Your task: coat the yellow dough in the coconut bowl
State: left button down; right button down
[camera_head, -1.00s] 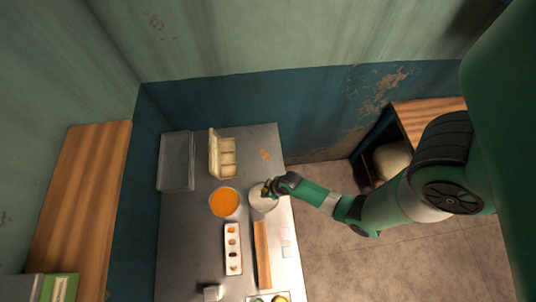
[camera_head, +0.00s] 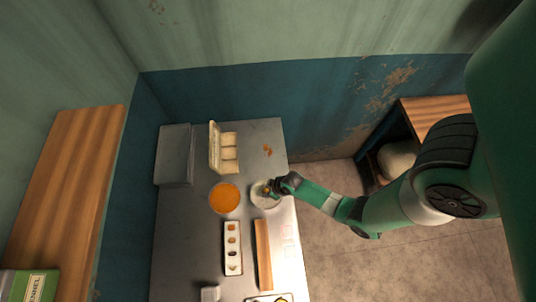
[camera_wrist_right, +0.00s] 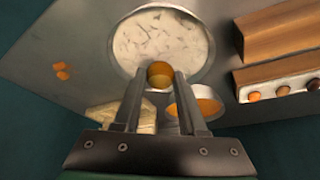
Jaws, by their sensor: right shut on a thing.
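The coconut bowl (camera_head: 262,202) is a round white bowl near the right edge of the metal table. In the right wrist view, the bowl (camera_wrist_right: 165,30) holds pale flakes. My right gripper (camera_head: 269,189) reaches over it from the right. In the right wrist view, my right gripper (camera_wrist_right: 167,76) is shut on the yellow dough (camera_wrist_right: 159,75), a small yellow-orange ball. The ball overlaps the near rim of the bowl in that view; I cannot tell whether it touches the flakes. My left gripper is in neither view.
A bowl of orange liquid (camera_head: 224,198) stands just left of the coconut bowl. A white tray of small balls (camera_head: 233,232) and a wooden block (camera_head: 263,255) lie in front. An open carton (camera_head: 214,148) and a grey tray (camera_head: 174,156) stand behind. Orange bits (camera_head: 268,150) lie at the back right.

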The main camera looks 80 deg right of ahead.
jog(key=shift+f+b, duration=2)
jog(key=shift+f, duration=0.55)
jog(key=shift+f, duration=0.25)
jog(key=shift+s+d, duration=0.1)
jog(key=shift+s+d, duration=0.1)
jog(key=shift+d, duration=0.45)
jog(key=shift+w, duration=0.2)
jog(key=shift+w, duration=0.1)
